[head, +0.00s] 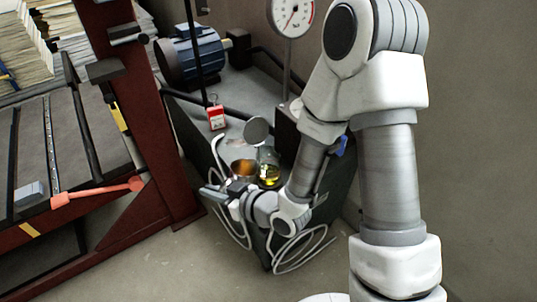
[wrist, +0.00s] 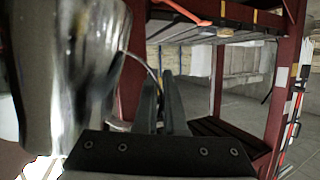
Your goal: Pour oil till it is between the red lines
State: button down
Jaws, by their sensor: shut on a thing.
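A metal jug (head: 243,168) with an orange-brown inside is beside a clear glass vessel (head: 268,177) with yellow oil in its lower part. My gripper (head: 213,193) is just in front of the jug and shut on it; the exact grip point is hard to make out. In the wrist view the shiny jug (wrist: 70,75) fills the left side, close to the dark fingers of my gripper (wrist: 161,95). The glass vessel stands on the grey cabinet top (head: 232,127), partly hidden by my arm. Red lines on the glass are too small to make out.
A round disc (head: 256,130) stands behind the vessels. A dial gauge (head: 291,15), a blue motor (head: 190,58) and a red tag (head: 216,117) are farther back. White hose (head: 295,252) hangs in loops at the front. A dark red frame (head: 140,110) rises at the left.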

jog(key=shift+w+d+r+m+g+y+p, duration=0.4)
jog(key=shift+w+d+r+m+p, duration=0.45)
jog(key=shift+r+p, duration=1)
jog(key=shift+w+d+r+m+g+y+p, duration=0.2)
jog(key=shift+w+d+r+m+y+p, duration=0.55)
jog(key=shift+r+p, duration=1.1)
jog(key=shift+w+d+r+m+g+y+p, duration=0.4)
jog(key=shift+w+r+m+p, duration=0.4)
jog(key=shift+r+m+p, duration=0.95)
jog(key=shift+w+d+r+n, duration=0.15)
jog(key=shift+r+n, duration=0.1)
jog(key=shift+r, duration=0.4)
jog(key=shift+w+d+m+y, duration=0.35)
jog(key=shift+w+d+m, duration=0.05)
jog(key=shift+m, duration=0.3)
jog(key=shift+w+d+r+m+p, duration=0.15)
jog(key=shift+r+m+p, duration=0.2)
jog(key=shift+r+m, duration=0.05)
jog(key=shift+f, duration=0.1)
